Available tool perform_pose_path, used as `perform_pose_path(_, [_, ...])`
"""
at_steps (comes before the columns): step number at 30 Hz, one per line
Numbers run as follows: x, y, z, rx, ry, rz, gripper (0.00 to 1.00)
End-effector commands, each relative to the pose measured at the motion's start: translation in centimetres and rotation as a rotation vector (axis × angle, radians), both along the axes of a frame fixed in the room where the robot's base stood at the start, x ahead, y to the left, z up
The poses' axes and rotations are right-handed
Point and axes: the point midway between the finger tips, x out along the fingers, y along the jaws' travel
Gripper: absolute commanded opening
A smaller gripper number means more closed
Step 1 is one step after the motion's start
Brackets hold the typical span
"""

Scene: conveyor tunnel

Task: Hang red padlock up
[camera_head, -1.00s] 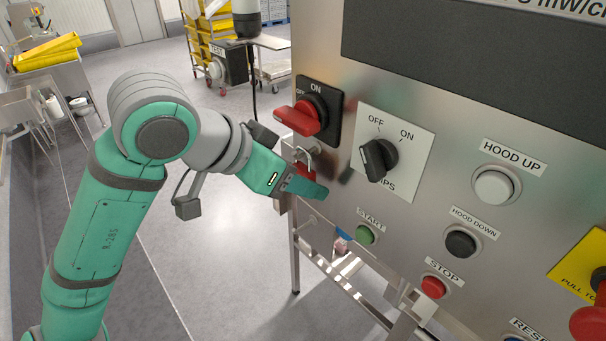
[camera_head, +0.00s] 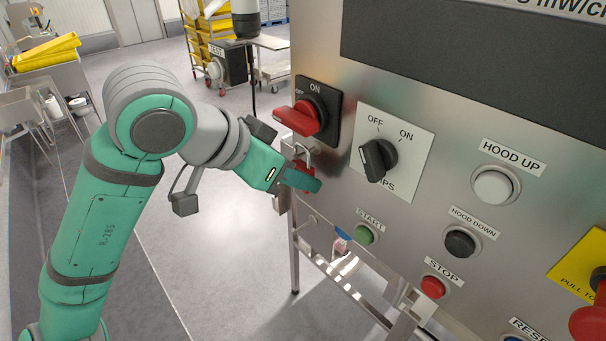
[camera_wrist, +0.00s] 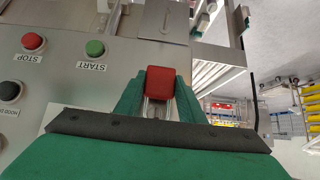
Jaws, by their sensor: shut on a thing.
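My gripper (camera_head: 298,179) is shut on the red padlock (camera_wrist: 168,82), whose red body sits between the green fingers in the wrist view. The silver shackle shows on the near side of the body in that view. In the head view the padlock (camera_head: 303,165) is mostly hidden by my fingers. Its shackle points up, just below the red handle of the black ON/OFF switch (camera_head: 317,113). I cannot tell whether the shackle touches anything. No hanging place is clearly visible.
The steel control panel (camera_head: 350,190) stands close on the right. It carries a second black knob (camera_head: 378,158), a green START button (camera_head: 365,234) and a red STOP button (camera_head: 433,287). A metal frame (camera_head: 345,290) stands below. Open floor (camera_head: 220,260) lies to the left.

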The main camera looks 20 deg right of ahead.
Motion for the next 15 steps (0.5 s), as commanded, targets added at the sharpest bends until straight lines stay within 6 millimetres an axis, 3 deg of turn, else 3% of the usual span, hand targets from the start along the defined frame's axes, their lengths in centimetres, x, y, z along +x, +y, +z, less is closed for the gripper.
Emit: perform_pose_path(15, [-0.07, -0.13, 0.89, 0.0, 0.0, -0.003, 0.0])
